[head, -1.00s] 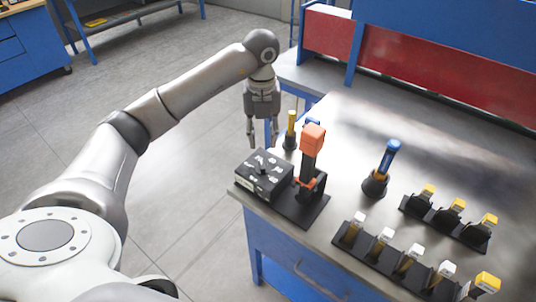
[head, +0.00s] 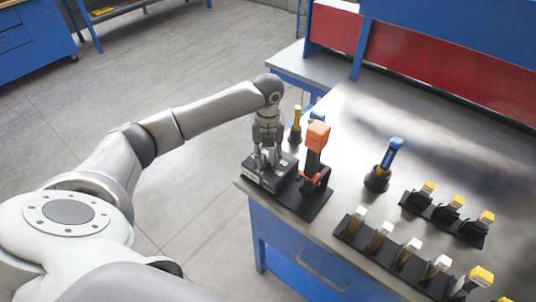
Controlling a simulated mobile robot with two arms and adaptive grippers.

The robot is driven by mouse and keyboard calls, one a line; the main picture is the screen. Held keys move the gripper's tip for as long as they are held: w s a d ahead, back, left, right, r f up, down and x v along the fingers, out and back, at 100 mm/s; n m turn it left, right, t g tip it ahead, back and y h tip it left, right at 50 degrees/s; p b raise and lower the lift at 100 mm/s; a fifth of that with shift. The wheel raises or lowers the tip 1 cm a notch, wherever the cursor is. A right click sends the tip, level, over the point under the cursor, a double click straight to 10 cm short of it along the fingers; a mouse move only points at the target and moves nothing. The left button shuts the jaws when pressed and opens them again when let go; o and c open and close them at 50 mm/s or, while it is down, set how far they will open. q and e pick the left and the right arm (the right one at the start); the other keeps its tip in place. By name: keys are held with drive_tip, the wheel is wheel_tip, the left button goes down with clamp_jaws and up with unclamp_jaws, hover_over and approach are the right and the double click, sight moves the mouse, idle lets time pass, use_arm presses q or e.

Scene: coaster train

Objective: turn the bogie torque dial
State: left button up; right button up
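A black control box (head: 257,177) with white markings on its top stands at the left corner of the workbench. The dial on its top is mostly hidden by my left gripper. My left gripper (head: 268,158) points straight down over the box, with its fingertips at the dial on the top face. The fingers are too small and overlapped to tell whether they are closed on the dial. My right gripper is not in view.
An orange-topped lever (head: 317,135) stands on a black plate just right of the box. A yellow-handled tool (head: 297,118) stands behind, and a blue-handled tool (head: 391,155) to the right. Black racks (head: 385,252) with white- and yellow-capped pieces line the right side.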

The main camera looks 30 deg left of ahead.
use_arm(q)
clamp_jaws()
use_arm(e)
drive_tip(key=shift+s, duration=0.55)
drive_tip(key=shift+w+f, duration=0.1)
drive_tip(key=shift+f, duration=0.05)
use_arm(q)
drive_tip(key=shift+m+b, duration=0.5)
drive_tip(key=shift+b, duration=0.15)
drive_tip(key=m+b, duration=0.2)
drive_tip(key=m, duration=0.1)
drive_tip(key=shift+f+b, duration=0.1)
drive_tip(key=shift+b, duration=0.25)
drive_tip(key=m+b, duration=0.2)
drive_tip(key=m, duration=0.1)
drive_tip(key=shift+r+m+b, duration=0.2)
drive_tip(key=shift+m+b, duration=0.6)
drive_tip(key=shift+m, duration=0.5)
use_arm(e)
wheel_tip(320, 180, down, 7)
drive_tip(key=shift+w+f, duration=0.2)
